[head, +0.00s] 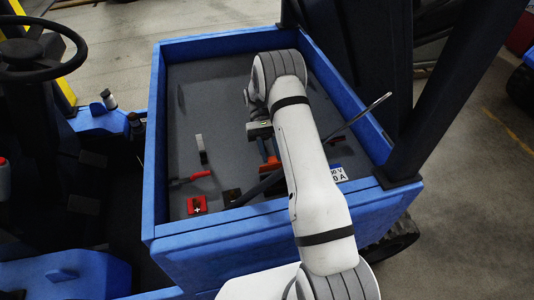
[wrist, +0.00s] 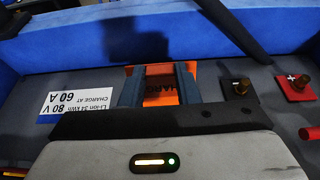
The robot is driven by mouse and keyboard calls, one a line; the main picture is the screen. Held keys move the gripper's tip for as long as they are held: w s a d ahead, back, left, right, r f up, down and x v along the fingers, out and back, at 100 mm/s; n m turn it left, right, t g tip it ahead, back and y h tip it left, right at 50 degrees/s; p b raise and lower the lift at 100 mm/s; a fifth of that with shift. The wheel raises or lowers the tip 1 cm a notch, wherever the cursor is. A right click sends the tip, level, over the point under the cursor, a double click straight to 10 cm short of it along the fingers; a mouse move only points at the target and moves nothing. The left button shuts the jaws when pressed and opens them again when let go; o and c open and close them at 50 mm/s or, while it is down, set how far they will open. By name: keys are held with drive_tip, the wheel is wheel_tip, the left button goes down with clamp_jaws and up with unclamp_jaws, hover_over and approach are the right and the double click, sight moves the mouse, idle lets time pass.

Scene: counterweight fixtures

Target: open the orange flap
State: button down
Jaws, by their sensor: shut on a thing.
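The orange flap (wrist: 160,92) is in the middle of the wrist view, with part of a dark word on it. It lies on the grey panel (wrist: 225,112) by the blue wall. My gripper (wrist: 158,84) is shut on it, one blue-grey finger at each side, and orange shows past both fingers. In the head view a small piece of the orange flap (head: 264,150) shows beside my white arm, which hides the rest. How far the flap is tilted I cannot tell.
A white label (wrist: 75,103) is left of the flap. A black terminal (wrist: 238,88) and a red terminal (wrist: 295,84) are to its right. Blue walls (head: 156,130) enclose the grey bay. A thin lever (head: 358,117) rises right of my arm.

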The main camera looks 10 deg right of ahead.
drive_tip(key=c, duration=1.1)
unclamp_jaws()
wheel_tip(320, 180, up, 10)
drive_tip(key=p, duration=0.5)
drive_tip(key=shift+c, duration=0.3)
